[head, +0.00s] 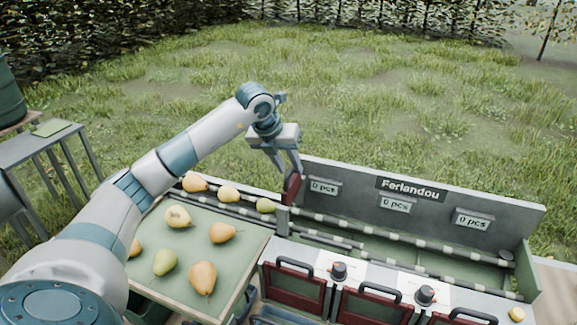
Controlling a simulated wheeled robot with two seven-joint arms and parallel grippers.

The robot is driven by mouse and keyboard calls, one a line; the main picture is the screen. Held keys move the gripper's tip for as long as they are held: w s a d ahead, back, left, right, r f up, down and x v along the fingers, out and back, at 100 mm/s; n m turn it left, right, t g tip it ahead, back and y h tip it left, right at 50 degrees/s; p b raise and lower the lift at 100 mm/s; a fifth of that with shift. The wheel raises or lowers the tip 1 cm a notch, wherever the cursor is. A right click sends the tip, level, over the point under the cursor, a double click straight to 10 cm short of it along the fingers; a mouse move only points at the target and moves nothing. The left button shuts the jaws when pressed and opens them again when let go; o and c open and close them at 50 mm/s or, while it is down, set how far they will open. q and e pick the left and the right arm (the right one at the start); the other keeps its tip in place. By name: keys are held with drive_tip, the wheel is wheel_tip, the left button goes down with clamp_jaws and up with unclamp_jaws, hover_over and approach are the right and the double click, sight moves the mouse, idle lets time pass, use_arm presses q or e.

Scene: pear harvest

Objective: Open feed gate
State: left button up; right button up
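The feed gate (291,188) shows as a dark red upright piece at the left end of the roller lane, beside the last pear in the row. It looks upright and across the lane. My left gripper (291,174) hangs from above, its fingers pointing down and apart, with the tips at the top of the gate. I cannot tell whether the fingers touch it. Several pears stand in a row behind the green tray (190,238), the nearest to the gate being a green-yellow pear (265,205). My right gripper is not in view.
The grey back wall with a "Ferlandou" sign (411,190) and "0 pcs" plates runs right of the gate. Red-framed bins (295,290) and black knobs (339,270) stand in front.

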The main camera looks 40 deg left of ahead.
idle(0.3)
use_arm(q)
drive_tip(key=shift+s+r, duration=0.25)
drive_tip(key=shift+r, duration=0.2)
drive_tip(key=b+v, duration=0.4)
drive_tip(key=v, duration=1.2)
drive_tip(key=shift+b, duration=0.4)
drive_tip(key=shift+r, duration=0.1)
